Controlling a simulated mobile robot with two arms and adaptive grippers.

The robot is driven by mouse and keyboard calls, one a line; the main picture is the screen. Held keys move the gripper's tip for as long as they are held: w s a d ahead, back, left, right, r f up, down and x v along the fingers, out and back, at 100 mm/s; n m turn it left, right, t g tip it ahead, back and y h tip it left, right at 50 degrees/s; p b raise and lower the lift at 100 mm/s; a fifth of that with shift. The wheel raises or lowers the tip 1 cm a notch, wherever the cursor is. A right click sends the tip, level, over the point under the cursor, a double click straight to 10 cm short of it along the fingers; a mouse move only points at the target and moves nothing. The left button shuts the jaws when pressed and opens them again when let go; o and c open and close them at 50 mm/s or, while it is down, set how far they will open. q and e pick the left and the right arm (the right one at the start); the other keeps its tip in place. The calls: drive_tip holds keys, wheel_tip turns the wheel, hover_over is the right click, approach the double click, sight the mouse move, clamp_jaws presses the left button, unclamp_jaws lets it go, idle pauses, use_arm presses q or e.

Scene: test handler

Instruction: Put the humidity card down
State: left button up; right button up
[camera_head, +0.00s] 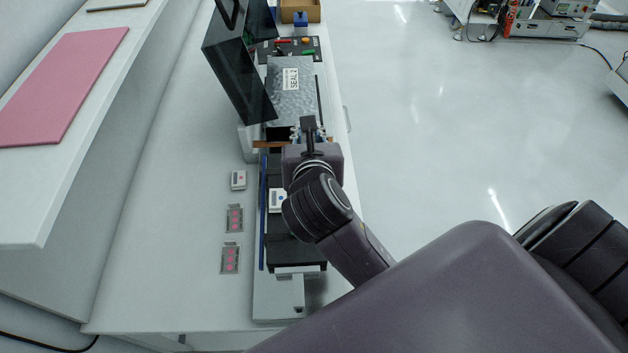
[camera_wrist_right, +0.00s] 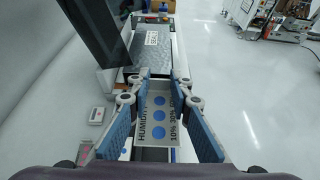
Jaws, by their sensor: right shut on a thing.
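The humidity card (camera_wrist_right: 155,116), pale with blue dots and the words "HUMIDITY", "10%" and "30%", sits between the blue-padded fingers of my right gripper (camera_wrist_right: 160,84) in the right wrist view. My right gripper (camera_head: 309,130) is shut on it, over the bench just in front of the silver bag. In the head view the card is hidden by the gripper and wrist. Two other cards with pink-red dots, a nearer one (camera_head: 231,259) and a farther one (camera_head: 234,219), lie flat on the white bench. My left gripper is not in view.
A silver bag (camera_head: 291,98) with a "SEAL" label lies ahead, beside a dark tilted panel (camera_head: 238,72). A black tray (camera_head: 290,255) lies below my wrist. A small white device (camera_head: 238,180) stands on the bench (camera_head: 180,215), which is clear to the left.

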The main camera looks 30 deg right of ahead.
drive_tip(key=f, duration=1.2)
drive_tip(key=shift+s+f, duration=0.2)
drive_tip(key=shift+f, duration=0.8)
wheel_tip(320, 180, down, 4)
drive_tip(key=shift+r+b, duration=0.25)
drive_tip(key=shift+b, duration=0.1)
drive_tip(key=shift+f, duration=0.3)
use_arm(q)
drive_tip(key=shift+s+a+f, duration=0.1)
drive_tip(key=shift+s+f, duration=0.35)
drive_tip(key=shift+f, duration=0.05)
use_arm(e)
drive_tip(key=shift+a, duration=0.1)
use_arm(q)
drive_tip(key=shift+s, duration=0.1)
use_arm(e)
drive_tip(key=shift+f, duration=0.1)
drive_tip(key=o, duration=0.4)
